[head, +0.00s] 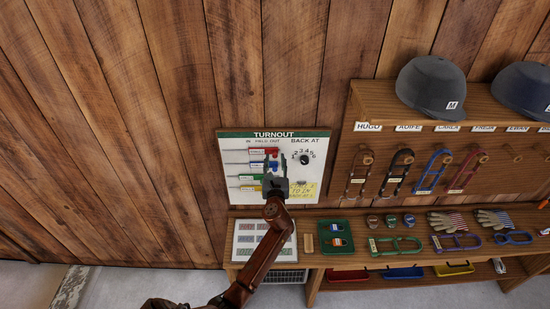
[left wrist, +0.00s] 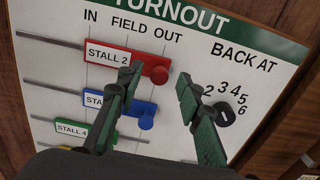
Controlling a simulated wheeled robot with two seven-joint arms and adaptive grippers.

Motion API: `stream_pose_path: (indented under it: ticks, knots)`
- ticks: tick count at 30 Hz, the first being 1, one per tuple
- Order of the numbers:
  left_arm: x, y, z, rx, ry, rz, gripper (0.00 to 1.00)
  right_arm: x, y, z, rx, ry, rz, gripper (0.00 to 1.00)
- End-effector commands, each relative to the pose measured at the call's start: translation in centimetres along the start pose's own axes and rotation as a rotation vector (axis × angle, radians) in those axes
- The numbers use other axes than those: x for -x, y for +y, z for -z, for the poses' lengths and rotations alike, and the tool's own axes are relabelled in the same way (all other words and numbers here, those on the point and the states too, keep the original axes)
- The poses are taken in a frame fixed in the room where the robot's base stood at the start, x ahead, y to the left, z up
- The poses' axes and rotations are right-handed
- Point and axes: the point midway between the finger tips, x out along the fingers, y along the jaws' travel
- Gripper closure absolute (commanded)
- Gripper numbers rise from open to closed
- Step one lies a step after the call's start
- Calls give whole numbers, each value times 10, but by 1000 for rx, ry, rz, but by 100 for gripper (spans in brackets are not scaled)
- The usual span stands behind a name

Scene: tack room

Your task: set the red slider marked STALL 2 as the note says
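The red slider marked STALL 2 (left wrist: 125,63) sits on the top rod of the white TURNOUT board (head: 229,147). Its label lies near the IN line and its round red knob (left wrist: 160,75) near the OUT line. The slider also shows in the head view (head: 272,150). My left gripper (left wrist: 158,90) is open in front of the board, its two fingers either side of the knob in the picture; I cannot tell if they touch it. The yellow note (head: 303,192) is partly hidden by my gripper; a line seems to read "TO IN". My right gripper is not in view.
Below the red slider are a blue slider (left wrist: 146,122) and a green one (left wrist: 75,129). A black BACK AT dial (left wrist: 225,116) is at right. A shelf (head: 340,259) below holds a green tray (head: 324,247) and tack. Caps (head: 432,85) and hanging straps are further right.

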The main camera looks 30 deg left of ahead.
Motion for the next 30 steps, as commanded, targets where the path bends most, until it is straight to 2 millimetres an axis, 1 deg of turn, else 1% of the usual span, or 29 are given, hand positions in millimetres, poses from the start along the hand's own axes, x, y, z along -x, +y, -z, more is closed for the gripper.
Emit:
stream_pose_path:
  ticks: [1,5,14,28,30]
  knots:
    - [-6,0,-1,0,0,0,66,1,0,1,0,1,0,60]
    - [-14,0,0,1,1,0,66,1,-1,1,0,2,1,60]
    - [-16,0,0,2,1,0,67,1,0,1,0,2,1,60]
    - [-16,0,0,2,1,0,99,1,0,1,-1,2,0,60]
    - [-16,0,0,2,1,0,100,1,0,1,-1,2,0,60]
